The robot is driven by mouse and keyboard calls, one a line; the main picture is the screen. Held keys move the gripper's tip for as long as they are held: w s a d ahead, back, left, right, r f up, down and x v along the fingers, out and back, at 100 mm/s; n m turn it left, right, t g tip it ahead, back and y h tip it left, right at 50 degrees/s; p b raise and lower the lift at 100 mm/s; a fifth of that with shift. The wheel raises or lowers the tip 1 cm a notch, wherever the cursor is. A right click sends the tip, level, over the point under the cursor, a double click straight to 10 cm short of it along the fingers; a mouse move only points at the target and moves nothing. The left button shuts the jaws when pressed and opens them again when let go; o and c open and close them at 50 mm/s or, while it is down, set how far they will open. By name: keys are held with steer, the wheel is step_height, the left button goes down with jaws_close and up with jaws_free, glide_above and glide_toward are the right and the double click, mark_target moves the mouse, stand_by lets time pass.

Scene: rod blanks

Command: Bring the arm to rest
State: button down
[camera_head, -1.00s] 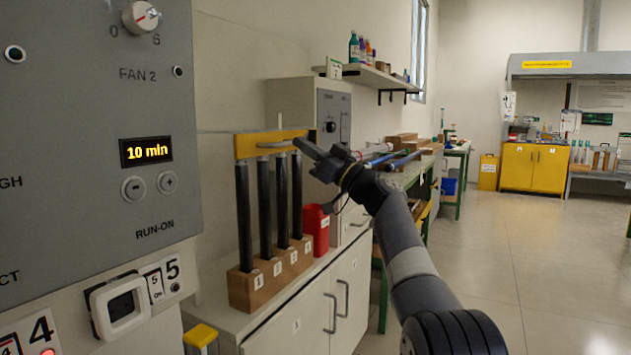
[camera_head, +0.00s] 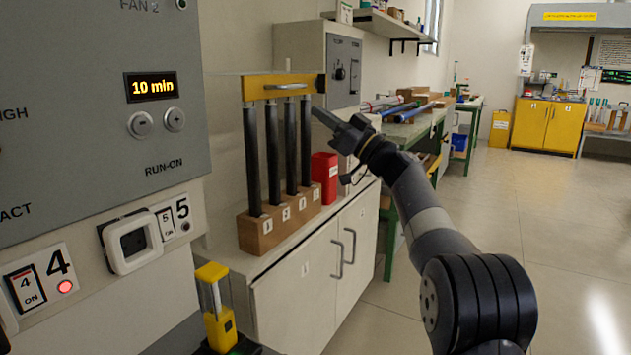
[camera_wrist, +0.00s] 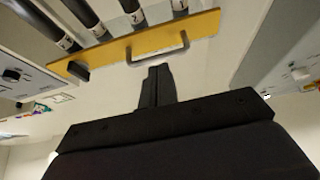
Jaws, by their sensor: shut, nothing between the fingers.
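My gripper (camera_head: 320,115) is at the end of my raised arm, in front of and to the right of the rod rack in the head view. Its fingers are together with nothing between them; they also show in the wrist view (camera_wrist: 157,78). A yellow bar (camera_head: 262,86) with a metal handle (camera_head: 286,87) runs across the tops of several dark rods (camera_head: 272,155). The rods stand upright in a wooden block (camera_head: 268,232) with numbered labels. In the wrist view the yellow bar (camera_wrist: 112,50) and its handle (camera_wrist: 158,53) lie just beyond the fingertips, apart from them.
A grey control panel (camera_head: 95,100) fills the left. A red container (camera_head: 324,177) stands beside the block on a white cabinet (camera_head: 318,290). A grey box (camera_head: 342,72) stands behind the rods. A green-legged bench (camera_head: 420,126) runs behind my arm. The floor (camera_head: 560,240) at right is clear.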

steer(key=w+a+r+p, duration=0.2)
steer(key=a+r+p, duration=0.1)
steer(key=r, duration=0.4)
steer(key=shift+w+a+r, duration=0.15)
steer(key=shift+w+a, duration=0.05)
steer(key=shift+a, duration=0.1)
stand_by(0.5)
